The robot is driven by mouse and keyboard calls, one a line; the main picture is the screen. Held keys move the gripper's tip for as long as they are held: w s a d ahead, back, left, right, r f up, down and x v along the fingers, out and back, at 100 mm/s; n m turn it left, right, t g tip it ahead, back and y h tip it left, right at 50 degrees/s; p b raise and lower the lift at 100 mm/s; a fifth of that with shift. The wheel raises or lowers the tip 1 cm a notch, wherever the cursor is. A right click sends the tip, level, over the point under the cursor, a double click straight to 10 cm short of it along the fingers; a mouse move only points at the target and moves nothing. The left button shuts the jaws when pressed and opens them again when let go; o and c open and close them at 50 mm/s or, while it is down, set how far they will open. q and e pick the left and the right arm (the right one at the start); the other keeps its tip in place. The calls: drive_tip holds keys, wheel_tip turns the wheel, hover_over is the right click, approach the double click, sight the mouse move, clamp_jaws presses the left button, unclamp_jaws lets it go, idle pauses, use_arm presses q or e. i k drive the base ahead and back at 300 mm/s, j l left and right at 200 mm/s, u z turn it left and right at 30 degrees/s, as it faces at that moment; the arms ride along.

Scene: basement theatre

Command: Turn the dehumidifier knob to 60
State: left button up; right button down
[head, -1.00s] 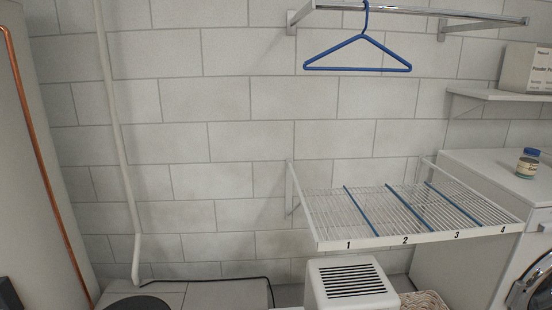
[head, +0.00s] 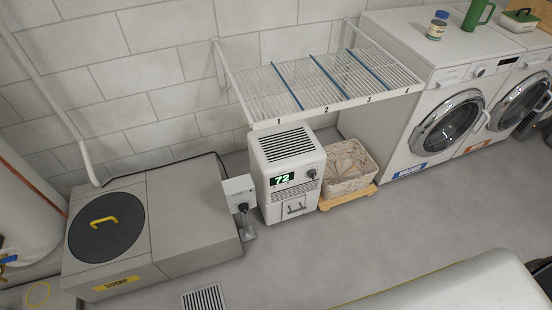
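The dehumidifier (head: 290,155) is a white box with a dark vent grille on top. It stands on the floor below the wire rack, between the sump box and a wicker basket. Its front display (head: 282,179) reads 72 in pale green digits. The small dark knob (head: 311,174) sits on the front, to the right of the display; its pointer is too small to read. A lower front panel with a handle (head: 296,208) is below. Neither of my grippers shows in the head view.
The wire rack (head: 262,124) overhangs above. The wicker basket (head: 349,182) is to the right. Floor in front is clear up to a white surface (head: 460,290).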

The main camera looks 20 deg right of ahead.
sight(312, 174)
drive_tip(key=i+z, duration=0.25)
drive_tip(key=z, duration=0.2)
drive_tip(key=i+j+z, duration=0.15)
drive_tip(key=z, duration=0.35)
